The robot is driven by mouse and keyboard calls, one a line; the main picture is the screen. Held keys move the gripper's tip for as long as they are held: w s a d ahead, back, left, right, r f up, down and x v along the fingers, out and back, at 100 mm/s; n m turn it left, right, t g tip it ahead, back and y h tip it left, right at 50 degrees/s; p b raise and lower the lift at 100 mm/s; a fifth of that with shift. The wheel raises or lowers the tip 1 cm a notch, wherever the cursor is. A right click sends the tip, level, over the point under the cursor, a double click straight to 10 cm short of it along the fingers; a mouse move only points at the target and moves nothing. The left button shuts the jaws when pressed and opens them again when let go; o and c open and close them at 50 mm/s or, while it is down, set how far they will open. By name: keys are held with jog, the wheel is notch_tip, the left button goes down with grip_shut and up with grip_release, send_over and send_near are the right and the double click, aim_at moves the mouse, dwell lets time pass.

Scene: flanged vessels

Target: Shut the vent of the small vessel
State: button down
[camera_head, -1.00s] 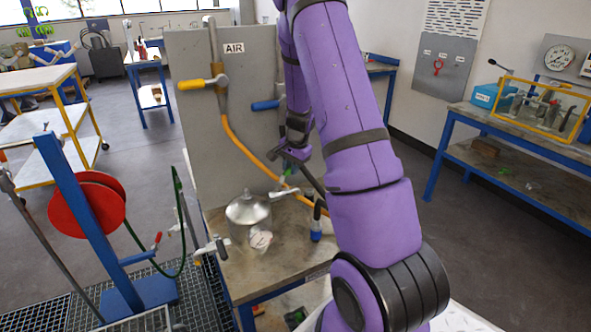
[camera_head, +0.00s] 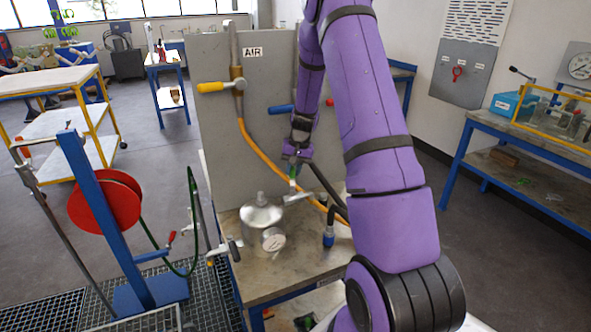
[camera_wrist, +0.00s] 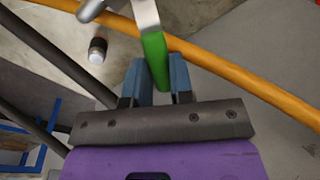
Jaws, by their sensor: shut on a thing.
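The small vessel (camera_head: 262,215) is a silver lidded pot with a round dial on its front, standing on the bench. A silver lever part (camera_head: 298,197) lies to the right of its lid. A green handle (camera_head: 293,172) rises from near it, and I take it as the vent's handle. My gripper (camera_head: 295,163) is above and right of the vessel, shut on the green handle. In the wrist view the handle (camera_wrist: 155,58) sits between the blue fingers (camera_wrist: 160,80), with silver metal at its far end. The vent's opening is not clear.
An orange hose (camera_head: 262,155) runs from the grey AIR panel (camera_head: 222,130) down behind the gripper. A dark hose ends in a blue fitting (camera_head: 329,236) on the bench (camera_head: 285,272). A red reel (camera_head: 105,205) on a blue post stands at left.

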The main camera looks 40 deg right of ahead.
dwell(0.4)
jog(key=c, duration=1)
grip_release()
jog(key=shift+r, duration=0.1)
notch_tip(320, 180, up, 10)
jog(key=s+d, duration=0.1)
jog(key=shift+s+d+r, duration=0.15)
jog(key=shift+d+r, duration=0.05)
jog(key=shift+d, duration=0.05)
jog(key=shift+c, duration=0.2)
